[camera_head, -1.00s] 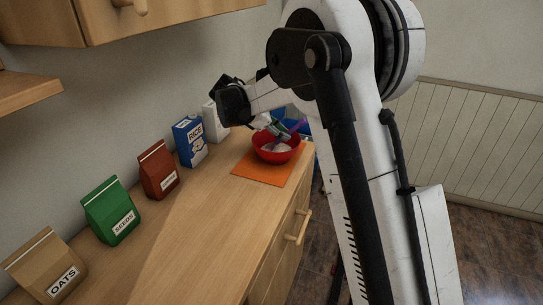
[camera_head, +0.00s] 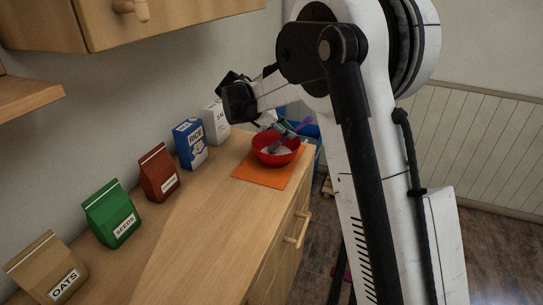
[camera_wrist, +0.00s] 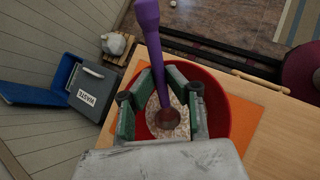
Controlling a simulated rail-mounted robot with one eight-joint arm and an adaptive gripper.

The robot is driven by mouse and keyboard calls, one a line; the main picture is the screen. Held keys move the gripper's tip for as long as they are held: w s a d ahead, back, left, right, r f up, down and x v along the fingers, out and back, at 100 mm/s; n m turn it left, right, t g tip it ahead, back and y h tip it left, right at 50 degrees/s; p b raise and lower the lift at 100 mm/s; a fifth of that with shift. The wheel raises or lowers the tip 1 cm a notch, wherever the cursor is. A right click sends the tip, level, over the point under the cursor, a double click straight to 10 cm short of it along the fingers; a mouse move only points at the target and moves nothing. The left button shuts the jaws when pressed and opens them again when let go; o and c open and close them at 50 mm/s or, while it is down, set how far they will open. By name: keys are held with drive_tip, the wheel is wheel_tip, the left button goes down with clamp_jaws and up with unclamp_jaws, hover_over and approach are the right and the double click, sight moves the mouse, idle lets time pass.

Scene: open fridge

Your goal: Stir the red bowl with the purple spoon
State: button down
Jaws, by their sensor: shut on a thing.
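The red bowl (camera_head: 266,155) stands on an orange mat (camera_head: 252,178) at the counter's far end, with pale contents inside. It also shows in the wrist view (camera_wrist: 220,108) below my gripper, with pale, speckled contents. My gripper (camera_wrist: 163,92) is shut on the purple spoon (camera_wrist: 148,20), between its two green-grey fingers. The spoon's handle sticks up past the fingers, and its lower end is down in the bowl over the contents. In the head view my gripper (camera_head: 277,135) is over the bowl, small and partly hidden by my arm.
Along the wall stand a white box (camera_head: 215,123), a blue rice box (camera_head: 190,145), a red-brown bag (camera_head: 158,173), a green seeds bag (camera_head: 112,213) and an oats bag (camera_head: 48,268). A blue bin (camera_wrist: 66,72) is beyond the counter. The near counter is clear.

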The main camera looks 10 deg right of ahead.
drive_tip(key=shift+r+p, duration=1.85)
drive_tip(key=shift+r, duration=1.9)
drive_tip(key=shift+s+f, duration=0.1)
